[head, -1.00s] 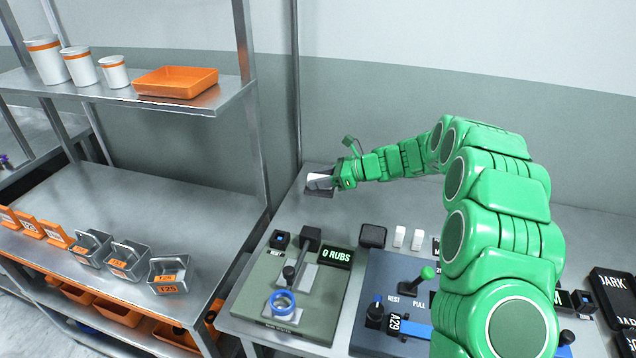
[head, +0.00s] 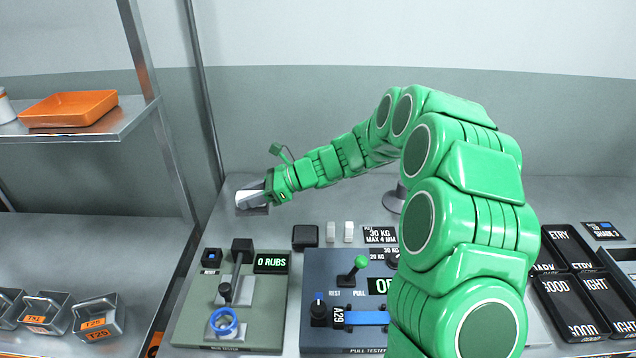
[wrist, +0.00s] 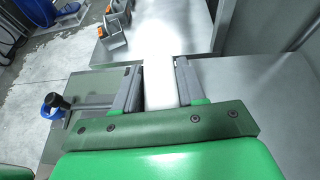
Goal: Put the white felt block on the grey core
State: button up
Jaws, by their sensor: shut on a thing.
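My gripper (head: 252,197) is at the back left corner of the bench in the head view, shut on a white block, which I take as the white felt block. In the wrist view the block (wrist: 159,88) is a bright white strip between the two grey fingers of my gripper (wrist: 158,84). Its far end melts into glare, so I cannot tell whether it touches anything. I cannot surely pick out the grey core. The green-grey rub tester (head: 260,305) carries a blue ring (head: 224,322) around a grey part, near a dark-knobbed lever (head: 225,292).
A pull tester (head: 320,265) stands right of the rub tester. Black trays (head: 570,300) are at the right. A steel shelf (head: 80,240) with bins stands left. My arm hides part of the bench.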

jog(key=shift+d, duration=0.1)
jog(key=w+d+r+m+t+h, duration=0.1)
jog(key=w+d+r+m+t, duration=0.2)
jog(key=d, duration=1.1)
jog(key=d+r+m+t+h, duration=0.2)
jog(key=d+r+m+t, duration=0.15)
jog(key=d, duration=0.95)
jog(key=w+d+r+m+t+h, duration=0.15)
jog(key=d+m+t, duration=0.25)
jog(key=d, duration=1)
send_over(403, 192)
jog(key=shift+n+y, duration=0.25)
jog(key=f, duration=0.5)
jog(key=w+f, duration=0.1)
jog(key=f, duration=0.2)
jog(key=shift+d, duration=0.25)
jog(key=shift+w+d+f, duration=0.1)
jog(key=shift+w+f, duration=0.5)
jog(key=shift+f, duration=1.6)
jog(key=shift+f, duration=0.1)
